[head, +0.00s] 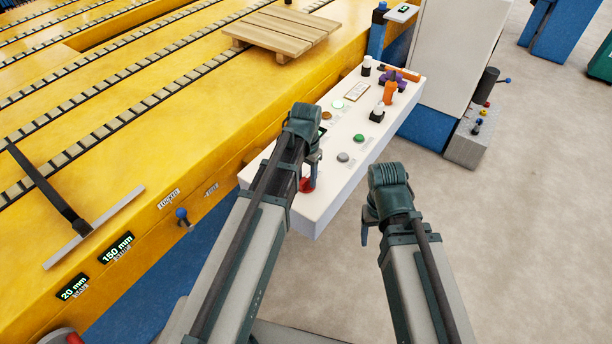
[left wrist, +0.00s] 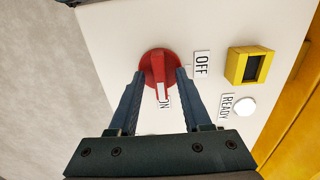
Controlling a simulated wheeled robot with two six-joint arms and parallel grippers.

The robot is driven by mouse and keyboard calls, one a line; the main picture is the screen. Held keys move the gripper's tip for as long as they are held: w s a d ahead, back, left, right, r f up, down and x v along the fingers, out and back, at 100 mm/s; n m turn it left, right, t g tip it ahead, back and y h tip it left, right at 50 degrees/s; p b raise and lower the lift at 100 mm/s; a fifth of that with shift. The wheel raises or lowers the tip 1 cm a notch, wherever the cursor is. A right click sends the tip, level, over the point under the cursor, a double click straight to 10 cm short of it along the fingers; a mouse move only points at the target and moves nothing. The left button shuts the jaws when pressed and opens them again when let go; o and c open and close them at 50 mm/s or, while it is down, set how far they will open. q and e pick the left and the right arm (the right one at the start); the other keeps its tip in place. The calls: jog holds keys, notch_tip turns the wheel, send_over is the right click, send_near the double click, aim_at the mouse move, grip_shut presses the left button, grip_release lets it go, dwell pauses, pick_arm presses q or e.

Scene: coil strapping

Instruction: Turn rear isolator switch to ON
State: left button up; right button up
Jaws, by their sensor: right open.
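The red isolator switch (left wrist: 158,68) is a round knob with a raised handle on the white panel (left wrist: 112,40). A white stripe on the handle points toward the partly covered ON label (left wrist: 164,102). The OFF label (left wrist: 202,64) is to its right. My left gripper (left wrist: 161,73) has its fingers apart, one on each side of the knob; a gap shows between them and the handle. In the head view the switch (head: 307,186) is partly hidden by my left gripper (head: 311,172). My right gripper (head: 371,226) is open and empty, off the panel's right side.
The panel carries a green button (head: 358,138), a grey button (head: 343,157), black-and-white knobs and an orange handle (head: 390,91). The left wrist view shows a yellow-framed block (left wrist: 250,66) and a READY lamp (left wrist: 245,107).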

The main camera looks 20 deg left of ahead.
aim_at(306, 178)
pick_arm(q)
jog(key=shift+r, duration=0.1)
notch_tip(306, 178, up, 14)
jog(key=p, duration=1.4)
jog(key=shift+f, duration=0.2)
